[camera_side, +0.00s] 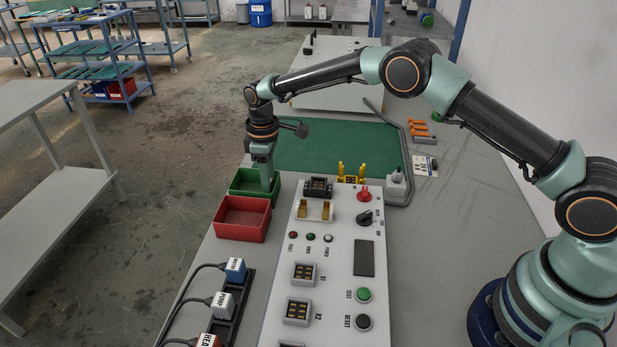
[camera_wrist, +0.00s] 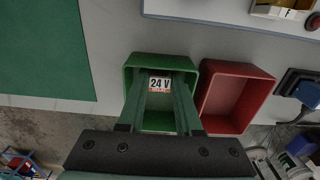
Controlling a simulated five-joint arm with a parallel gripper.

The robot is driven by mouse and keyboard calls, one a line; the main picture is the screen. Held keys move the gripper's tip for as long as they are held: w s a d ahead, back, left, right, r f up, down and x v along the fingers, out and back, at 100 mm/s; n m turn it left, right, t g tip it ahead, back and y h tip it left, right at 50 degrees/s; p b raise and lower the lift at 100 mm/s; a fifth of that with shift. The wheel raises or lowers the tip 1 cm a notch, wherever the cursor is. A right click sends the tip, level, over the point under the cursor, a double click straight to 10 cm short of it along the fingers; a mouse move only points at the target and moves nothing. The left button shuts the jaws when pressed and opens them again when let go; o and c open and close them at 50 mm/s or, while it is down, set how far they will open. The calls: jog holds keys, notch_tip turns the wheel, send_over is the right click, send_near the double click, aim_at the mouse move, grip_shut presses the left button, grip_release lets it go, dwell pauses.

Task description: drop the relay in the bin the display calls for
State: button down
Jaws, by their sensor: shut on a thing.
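My gripper (camera_side: 266,182) points down at the green bin (camera_side: 240,187), with its fingertips over or inside the bin's right part. In the wrist view the fingers (camera_wrist: 160,95) are shut on the relay (camera_wrist: 160,82), whose white and orange top reads "24 V". The relay shows within the outline of the green bin (camera_wrist: 188,64); its exact height is unclear. The relay is hidden in the side view. The red bin (camera_side: 242,236) stands just in front of the green one and also shows in the wrist view (camera_wrist: 262,76). The dark display (camera_side: 364,258) shows no readable text.
A grey control panel (camera_side: 335,235) with buttons and sockets lies right of the bins. A rack of labelled plugs (camera_side: 228,300) stands in front. A green mat (camera_side: 335,146) lies behind. The table's left edge runs close beside the bins.

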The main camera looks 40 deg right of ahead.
jog(key=shift+f, duration=0.1)
jog(key=c, duration=0.6)
grip_release()
